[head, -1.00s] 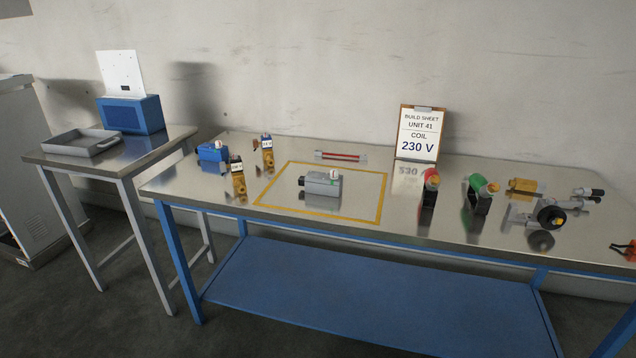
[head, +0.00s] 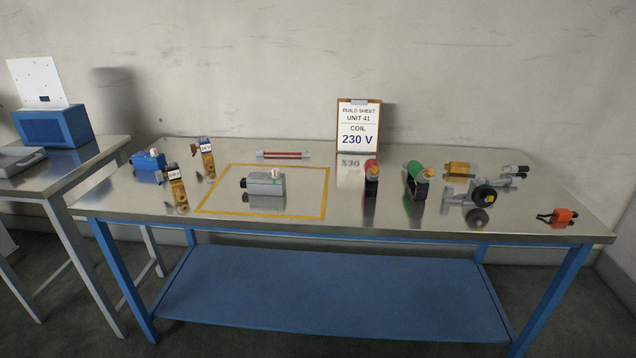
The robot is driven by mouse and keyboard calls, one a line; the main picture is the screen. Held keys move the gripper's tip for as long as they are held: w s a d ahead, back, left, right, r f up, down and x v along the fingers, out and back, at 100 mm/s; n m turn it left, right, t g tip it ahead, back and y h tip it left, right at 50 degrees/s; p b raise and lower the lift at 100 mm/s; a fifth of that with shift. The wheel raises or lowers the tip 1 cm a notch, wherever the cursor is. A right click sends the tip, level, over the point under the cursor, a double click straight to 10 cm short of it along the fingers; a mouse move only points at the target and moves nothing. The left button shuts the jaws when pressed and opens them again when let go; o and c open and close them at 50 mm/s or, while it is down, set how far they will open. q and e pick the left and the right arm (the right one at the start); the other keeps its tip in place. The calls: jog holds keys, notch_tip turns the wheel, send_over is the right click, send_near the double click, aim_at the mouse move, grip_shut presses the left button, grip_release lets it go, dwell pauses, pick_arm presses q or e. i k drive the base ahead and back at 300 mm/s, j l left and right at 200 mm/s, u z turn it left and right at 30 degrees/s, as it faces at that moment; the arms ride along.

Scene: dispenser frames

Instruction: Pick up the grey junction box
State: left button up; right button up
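A grey box (head: 264,185), which looks like the grey junction box, sits on the steel bench top (head: 330,218) inside a yellow outlined square (head: 325,193). It has a dark round fitting on its left end and a pale, reddish-tipped knob on top. Nothing covers it. Neither of my grippers is in view.
A blue box (head: 149,169) and two small labelled parts (head: 174,172) stand left of the square. A red rod (head: 284,154) lies behind it. A 230 V build sheet (head: 358,128), red and green buttons, a wheeled part (head: 484,194) and an orange part (head: 562,216) are rightward.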

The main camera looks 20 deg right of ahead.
aim_at(256, 183)
jog(key=i+j+z, duration=0.1)
jog(key=z, duration=0.35)
jog(key=j+z, duration=0.3)
jog(key=z, duration=0.15)
jog(key=i+j+z, duration=0.1)
jog(key=j+z, duration=0.2)
jog(key=z, duration=0.15)
jog(key=j+z, duration=0.25)
jog(key=z, duration=0.2)
